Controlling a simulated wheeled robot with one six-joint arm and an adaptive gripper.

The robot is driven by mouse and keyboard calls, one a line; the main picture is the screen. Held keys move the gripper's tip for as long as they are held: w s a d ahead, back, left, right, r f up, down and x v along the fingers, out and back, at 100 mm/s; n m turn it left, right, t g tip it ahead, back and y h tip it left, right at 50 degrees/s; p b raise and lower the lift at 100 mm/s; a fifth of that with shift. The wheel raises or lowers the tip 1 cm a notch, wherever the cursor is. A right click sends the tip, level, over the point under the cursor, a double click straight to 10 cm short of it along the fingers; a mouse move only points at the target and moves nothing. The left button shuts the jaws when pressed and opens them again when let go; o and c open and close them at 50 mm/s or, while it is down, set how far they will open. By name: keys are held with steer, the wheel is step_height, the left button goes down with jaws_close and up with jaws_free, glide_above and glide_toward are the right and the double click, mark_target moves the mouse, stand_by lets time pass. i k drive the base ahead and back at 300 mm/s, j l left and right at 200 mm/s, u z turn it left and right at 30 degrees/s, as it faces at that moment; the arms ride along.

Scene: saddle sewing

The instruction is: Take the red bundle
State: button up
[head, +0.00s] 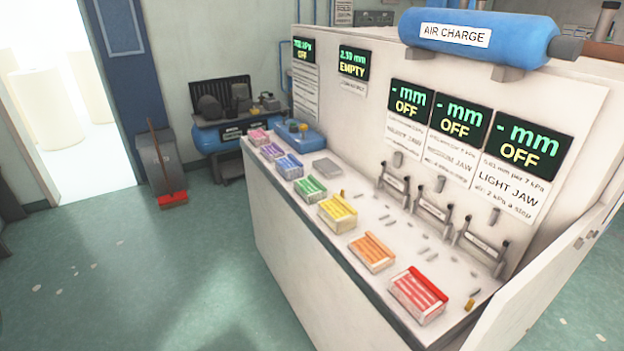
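The red bundle (419,295) lies on the near end of the white bench top, close to its front edge. It looks like several red and pale strips side by side in a small block, with a brighter red strip along its far right side. Nothing covers it. My gripper is not in view.
An orange bundle (371,252) and a yellow bundle (337,213) lie farther along the same front edge, with green, blue, purple and pink ones beyond. Metal jaw fixtures (432,217) stand behind. A white panel (545,265) rises at the right. Green floor (185,270) is open at the left.

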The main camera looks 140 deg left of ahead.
mark_target(424, 302)
steer(key=k+j+u, duration=0.1)
steer(key=u, duration=3.4)
